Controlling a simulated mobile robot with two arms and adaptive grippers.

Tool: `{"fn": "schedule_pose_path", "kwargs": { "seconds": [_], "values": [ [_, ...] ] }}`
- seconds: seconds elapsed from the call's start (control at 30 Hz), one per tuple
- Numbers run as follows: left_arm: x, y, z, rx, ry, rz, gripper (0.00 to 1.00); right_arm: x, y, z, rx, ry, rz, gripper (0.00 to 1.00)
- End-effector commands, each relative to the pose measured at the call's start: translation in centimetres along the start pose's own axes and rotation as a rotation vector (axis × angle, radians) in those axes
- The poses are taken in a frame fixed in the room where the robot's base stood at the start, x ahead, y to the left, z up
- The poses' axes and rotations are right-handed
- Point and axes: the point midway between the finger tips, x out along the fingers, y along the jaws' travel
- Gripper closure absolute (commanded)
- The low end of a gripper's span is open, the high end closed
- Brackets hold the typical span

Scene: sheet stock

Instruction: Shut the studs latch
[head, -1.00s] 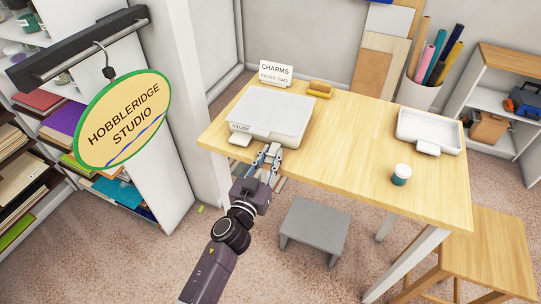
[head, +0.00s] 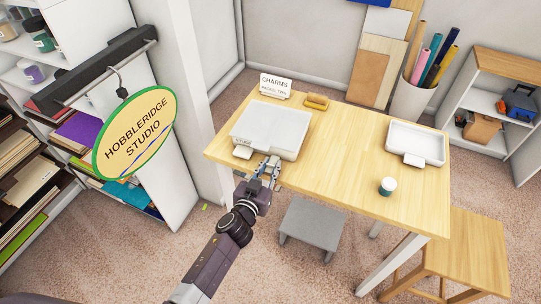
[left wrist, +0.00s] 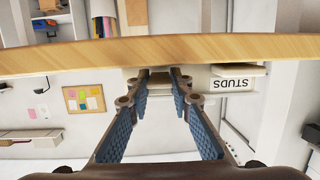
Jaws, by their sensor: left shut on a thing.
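A pale, low box with a flat grey lid (head: 272,124) lies on the table's left end, its lid down flat. The label on its front (head: 243,152) reads STUDS; it also shows upside down in the left wrist view (left wrist: 232,84). My left gripper (head: 268,166) is at the box's front edge, right of the label. My right gripper is out of view.
The wooden table (head: 335,150) also holds a CHARMS card (head: 275,86), a yellow-brown block (head: 316,102), an open white tray (head: 416,142) and a small jar (head: 388,186). A grey step stool (head: 312,226) stands below the front edge. The table's middle is clear.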

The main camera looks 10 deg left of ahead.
Motion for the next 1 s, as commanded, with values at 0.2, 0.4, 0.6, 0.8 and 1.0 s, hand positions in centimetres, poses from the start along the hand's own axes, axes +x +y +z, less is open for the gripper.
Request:
{"fn": "schedule_pose_path", "kwargs": {
  "seconds": [0.2,0.4,0.6,0.8,1.0],
  "values": [
    [-0.2,-0.1,-1.3,0.003,-0.096,-0.001,1.0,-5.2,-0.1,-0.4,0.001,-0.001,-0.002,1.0],
    [-0.1,-0.2,-1.4,0.004,-0.181,-0.001,1.0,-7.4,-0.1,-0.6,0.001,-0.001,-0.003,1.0],
    [0.1,-0.2,-1.5,0.003,-0.267,-0.001,1.0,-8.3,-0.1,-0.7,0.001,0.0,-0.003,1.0],
    [0.2,-0.1,-1.6,0.001,-0.344,-0.001,1.0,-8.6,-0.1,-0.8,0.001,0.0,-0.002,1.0],
    [0.2,-0.1,-1.7,0.001,-0.396,-0.001,1.0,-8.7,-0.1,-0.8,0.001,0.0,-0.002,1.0]
  ]
}}
